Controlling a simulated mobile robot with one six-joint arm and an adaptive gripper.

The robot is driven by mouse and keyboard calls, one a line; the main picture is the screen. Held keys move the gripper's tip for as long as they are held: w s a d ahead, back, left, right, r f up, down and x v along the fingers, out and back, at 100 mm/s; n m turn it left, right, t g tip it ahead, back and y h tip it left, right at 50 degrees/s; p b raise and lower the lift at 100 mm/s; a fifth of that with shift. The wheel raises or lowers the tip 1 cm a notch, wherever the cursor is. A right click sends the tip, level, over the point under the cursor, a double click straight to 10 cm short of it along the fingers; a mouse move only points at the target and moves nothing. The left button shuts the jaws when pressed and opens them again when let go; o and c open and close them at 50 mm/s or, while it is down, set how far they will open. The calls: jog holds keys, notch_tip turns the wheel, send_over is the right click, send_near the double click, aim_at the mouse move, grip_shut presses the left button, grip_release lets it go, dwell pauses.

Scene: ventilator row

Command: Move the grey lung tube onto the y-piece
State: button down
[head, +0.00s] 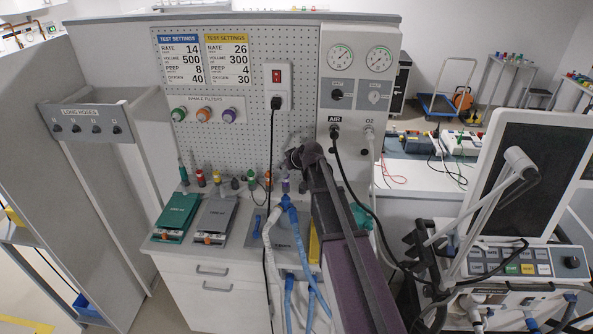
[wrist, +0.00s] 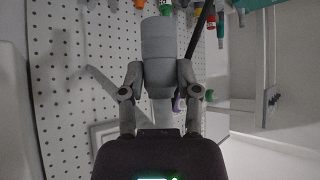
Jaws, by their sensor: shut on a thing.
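My gripper (wrist: 160,78) is shut on a grey stepped cylinder in the wrist view, which looks like the grey lung tube (wrist: 158,45). One finger presses on each side of it, and its far end points to the top of the picture. The y-piece appears to be the blue fitting (head: 288,203) where blue and whitish hoses meet, below my gripper. The grey test lung (head: 214,217) lies flat on the bench.
A teal test lung (head: 176,215) lies left of the grey one. Several coloured fittings stand along the bench back; a green one (wrist: 165,8) shows beyond the held piece. A black power cable (head: 271,165) hangs in front. The ventilator screen (head: 530,175) stands at right.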

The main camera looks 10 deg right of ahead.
jog(key=shift+d, duration=0.15)
jog(key=shift+s+a, duration=0.15)
jog(key=shift+a, duration=0.05)
jog(key=r+p, duration=0.1)
send_over(288, 201)
dwell(0.4)
jog(key=shift+f, duration=0.25)
jog(key=shift+f+b, duration=2.95)
jog(key=shift+b, duration=0.25)
jog(key=shift+r, duration=0.2)
